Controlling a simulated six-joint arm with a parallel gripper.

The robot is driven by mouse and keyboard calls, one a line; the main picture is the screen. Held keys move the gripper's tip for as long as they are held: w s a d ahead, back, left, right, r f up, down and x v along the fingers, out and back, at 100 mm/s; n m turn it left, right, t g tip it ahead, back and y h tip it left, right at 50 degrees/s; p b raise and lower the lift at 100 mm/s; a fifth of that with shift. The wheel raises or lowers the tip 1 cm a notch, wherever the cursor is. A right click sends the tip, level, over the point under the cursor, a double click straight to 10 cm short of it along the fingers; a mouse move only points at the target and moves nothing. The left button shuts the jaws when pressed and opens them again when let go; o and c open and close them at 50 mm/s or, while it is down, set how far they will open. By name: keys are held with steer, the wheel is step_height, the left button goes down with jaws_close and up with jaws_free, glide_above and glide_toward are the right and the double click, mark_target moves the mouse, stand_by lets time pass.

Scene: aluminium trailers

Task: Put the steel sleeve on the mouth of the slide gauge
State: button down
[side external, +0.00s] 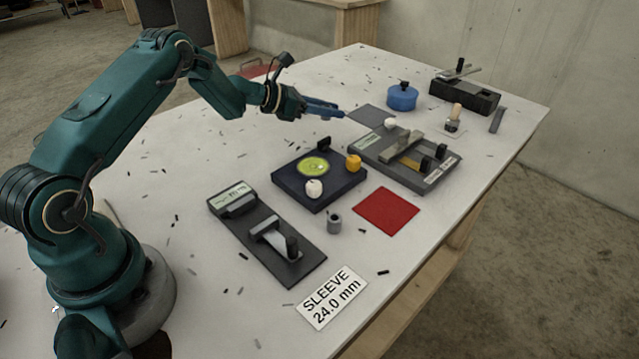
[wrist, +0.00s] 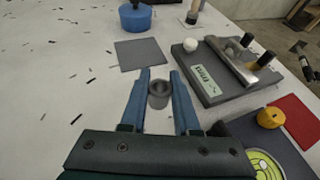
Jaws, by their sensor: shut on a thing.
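My gripper (side external: 343,113) reaches over the table's middle, left of the grey mat. In the wrist view its blue fingers (wrist: 160,82) are shut on a short grey ring with an open top, the steel sleeve (wrist: 159,92). The fingers hide the sleeve in the side view. A grey gauge board (side external: 385,160) with a steel bar and two black posts, which looks like the slide gauge, lies to the gripper's right; it shows at right in the wrist view (wrist: 222,92), with a display. A similar gauge (side external: 262,240) lies nearer the side camera, so I cannot be certain which is meant.
A dark block (side external: 320,190) with a green dial, a small grey cylinder (side external: 334,224) and a red mat (side external: 388,211) lie nearer the side camera. Beyond are a grey mat (side external: 370,116), blue pot (side external: 402,98), brush (side external: 453,118) and black device (side external: 464,96). The table's left is fairly clear.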

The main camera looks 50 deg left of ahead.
steer(key=shift+w+d+f, duration=0.25)
steer(key=shift+d+f, duration=0.05)
steer(key=shift+f, duration=1.9)
steer(key=shift+f, duration=0.1)
steer(key=c, duration=0.6)
jaws_free()
steer(key=shift+c, duration=0.2)
